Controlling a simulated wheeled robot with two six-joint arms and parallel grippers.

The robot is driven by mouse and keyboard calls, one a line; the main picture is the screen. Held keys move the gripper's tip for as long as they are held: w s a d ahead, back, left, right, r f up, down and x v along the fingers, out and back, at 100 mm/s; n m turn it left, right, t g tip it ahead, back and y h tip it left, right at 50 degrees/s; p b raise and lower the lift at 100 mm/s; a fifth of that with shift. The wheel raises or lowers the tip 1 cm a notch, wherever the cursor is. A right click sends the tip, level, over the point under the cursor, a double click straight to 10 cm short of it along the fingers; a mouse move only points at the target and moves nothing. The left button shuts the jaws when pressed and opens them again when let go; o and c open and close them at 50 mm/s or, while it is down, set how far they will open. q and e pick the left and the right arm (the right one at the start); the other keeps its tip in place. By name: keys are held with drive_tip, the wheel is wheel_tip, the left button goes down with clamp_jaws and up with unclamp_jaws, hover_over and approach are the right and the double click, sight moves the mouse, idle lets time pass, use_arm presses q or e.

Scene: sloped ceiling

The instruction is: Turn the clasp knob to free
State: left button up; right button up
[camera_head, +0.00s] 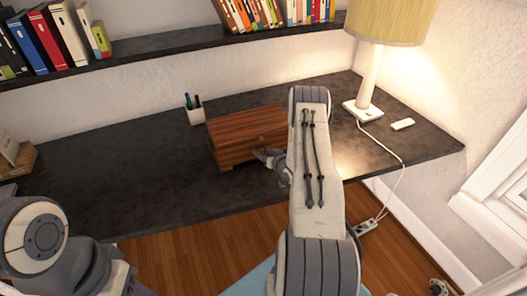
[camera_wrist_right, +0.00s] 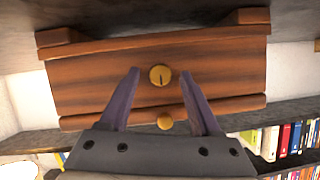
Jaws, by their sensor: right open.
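A brown wooden box (camera_head: 235,142) stands on the dark desk, and its front fills much of the right wrist view (camera_wrist_right: 90,82). On that front is a round brass clasp knob (camera_wrist_right: 160,75) with a dark slot running roughly up and down the picture. My left gripper is out of view.
A pen cup (camera_head: 195,114) stands left behind the box. A lamp (camera_head: 369,75) with a trailing cord and a small white object (camera_head: 402,124) are to the right. A book shelf (camera_head: 150,43) runs above. The desk (camera_head: 120,185) left of the box is clear.

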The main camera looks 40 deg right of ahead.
drive_tip(key=shift+w+f, duration=0.1)
drive_tip(key=shift+w, duration=0.1)
clamp_jaws()
